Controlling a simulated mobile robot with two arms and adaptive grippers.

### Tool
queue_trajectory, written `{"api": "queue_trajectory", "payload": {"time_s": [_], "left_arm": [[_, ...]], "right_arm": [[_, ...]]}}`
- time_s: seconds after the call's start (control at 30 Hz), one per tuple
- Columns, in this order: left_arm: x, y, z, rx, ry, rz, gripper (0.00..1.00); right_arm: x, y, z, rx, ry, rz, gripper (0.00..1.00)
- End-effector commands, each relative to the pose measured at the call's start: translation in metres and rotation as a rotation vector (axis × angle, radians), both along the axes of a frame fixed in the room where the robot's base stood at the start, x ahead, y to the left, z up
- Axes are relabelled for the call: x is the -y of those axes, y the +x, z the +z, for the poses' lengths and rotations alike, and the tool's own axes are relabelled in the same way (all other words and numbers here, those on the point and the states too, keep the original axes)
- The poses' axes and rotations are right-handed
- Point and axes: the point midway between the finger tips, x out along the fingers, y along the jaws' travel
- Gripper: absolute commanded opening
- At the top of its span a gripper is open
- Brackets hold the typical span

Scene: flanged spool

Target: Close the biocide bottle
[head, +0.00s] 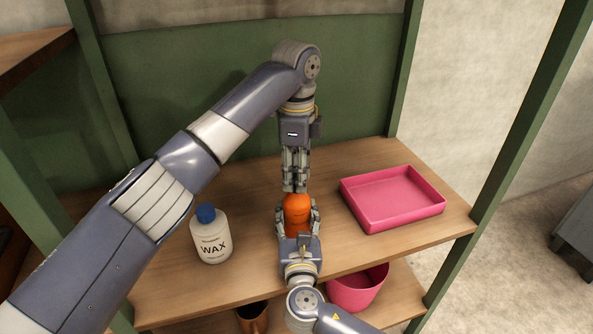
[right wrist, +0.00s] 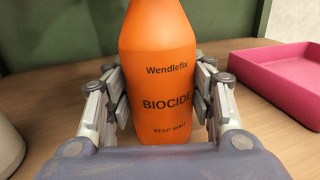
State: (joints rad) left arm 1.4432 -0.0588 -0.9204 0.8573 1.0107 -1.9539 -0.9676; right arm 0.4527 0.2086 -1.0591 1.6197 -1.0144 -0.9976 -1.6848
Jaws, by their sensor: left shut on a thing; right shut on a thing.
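The orange biocide bottle (head: 297,204) stands upright on the wooden shelf; its label reads "BIOCIDE" in the right wrist view (right wrist: 168,85). My right gripper (head: 298,218) is shut on the bottle's body, with one finger on each side. My left gripper (head: 295,186) comes down from above and is shut at the bottle's top. The cap is hidden between its fingers, and I cannot tell how it sits on the neck. The bottle's top lies outside the right wrist view.
A white wax bottle (head: 211,237) with a blue cap stands at the left of the shelf (head: 168,291). A pink tray (head: 393,212) lies at the right. Below are a pink bin (head: 356,290) and a copper-coloured pot (head: 252,318). Green posts frame the shelf.

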Motion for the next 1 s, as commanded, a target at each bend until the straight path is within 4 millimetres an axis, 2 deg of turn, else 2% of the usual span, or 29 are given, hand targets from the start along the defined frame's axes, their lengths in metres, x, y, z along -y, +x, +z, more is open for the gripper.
{"api": "queue_trajectory", "payload": {"time_s": [0.17,1.0], "left_arm": [[-0.0002,0.0001,0.0004,0.0,0.0,-0.107,0.23],[0.0002,0.001,0.0003,0.002,0.001,-1.493,0.23]], "right_arm": [[0.0003,-0.0002,-0.0012,-0.002,-0.001,-0.001,0.0],[0.0005,-0.0001,-0.0014,-0.003,0.0,-0.001,0.0]]}}
